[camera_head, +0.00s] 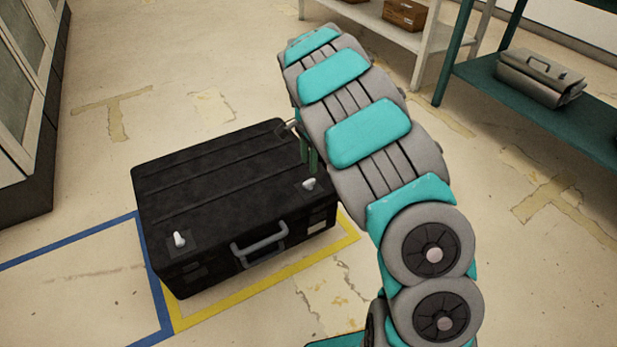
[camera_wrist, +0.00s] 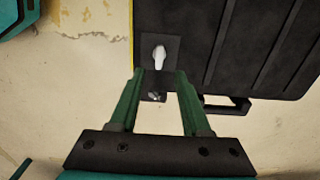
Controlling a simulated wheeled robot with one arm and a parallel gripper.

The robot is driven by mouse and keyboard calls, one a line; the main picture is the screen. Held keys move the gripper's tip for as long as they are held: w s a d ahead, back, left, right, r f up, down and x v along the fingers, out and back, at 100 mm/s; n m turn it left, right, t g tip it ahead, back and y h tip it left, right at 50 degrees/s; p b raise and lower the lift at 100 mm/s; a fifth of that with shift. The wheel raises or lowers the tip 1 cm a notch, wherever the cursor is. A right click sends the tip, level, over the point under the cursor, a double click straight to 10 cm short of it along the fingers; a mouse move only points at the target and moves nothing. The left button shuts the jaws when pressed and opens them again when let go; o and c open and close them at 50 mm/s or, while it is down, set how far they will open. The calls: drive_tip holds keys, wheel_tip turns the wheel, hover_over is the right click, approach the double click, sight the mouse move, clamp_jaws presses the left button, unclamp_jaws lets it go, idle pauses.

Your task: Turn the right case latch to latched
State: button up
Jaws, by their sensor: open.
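The black case (camera_head: 225,200) lies flat on the floor with its grey handle (camera_head: 260,243) on the near side. Its right latch (camera_head: 309,184) is a small white lever on a dark plate near the near right corner. The left latch (camera_head: 180,240) is a similar white lever. My gripper (camera_head: 309,170) is above the right latch, partly hidden behind my arm. In the wrist view my gripper (camera_wrist: 159,73) is open, with the right latch lever (camera_wrist: 159,57) just beyond and between the fingertips. I cannot tell whether the fingers touch it.
Yellow tape (camera_head: 345,240) and blue tape (camera_head: 160,300) mark the floor around the case. A green shelf (camera_head: 480,75) with a grey case (camera_head: 540,78) stands at right. A white shelf (camera_head: 380,28) holds a brown box (camera_head: 405,14). Cabinets stand at left. Floor in front is clear.

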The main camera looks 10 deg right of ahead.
sight(309, 181)
wheel_tip(309, 181, down, 7)
drive_tip(key=shift+f, duration=0.2)
idle(0.3)
clamp_jaws()
idle(0.4)
